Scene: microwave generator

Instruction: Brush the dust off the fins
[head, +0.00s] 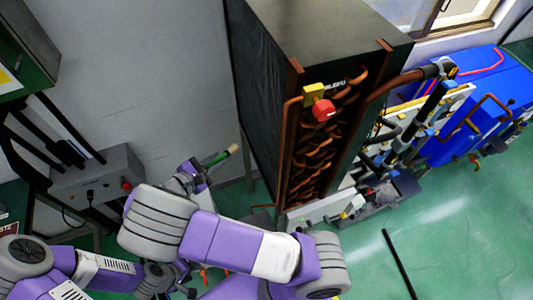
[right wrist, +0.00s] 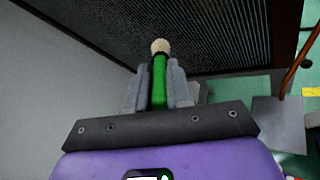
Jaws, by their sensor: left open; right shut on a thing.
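The fins are the dark ridged face (right wrist: 205,38) across the top of the right wrist view. In the head view they are the black left side (head: 262,100) of the tall unit, seen at a steep angle. My right gripper (head: 203,170) is shut on a green-handled brush (head: 220,157) with a pale tip. In the right wrist view the brush (right wrist: 159,75) points out from between the jaws (right wrist: 158,88) toward the fins. I cannot tell whether its tip touches them; dust is not discernible. My left gripper (head: 184,282) is open, low in the head view, partly hidden by my arm.
Copper pipes (head: 315,150) and a red knob (head: 323,110) stick out from the unit's front. A grey box (head: 100,178) on a dark frame stands left. Blue machinery (head: 450,120) is at right. Green floor (head: 460,240) is open at lower right, with a dark rod.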

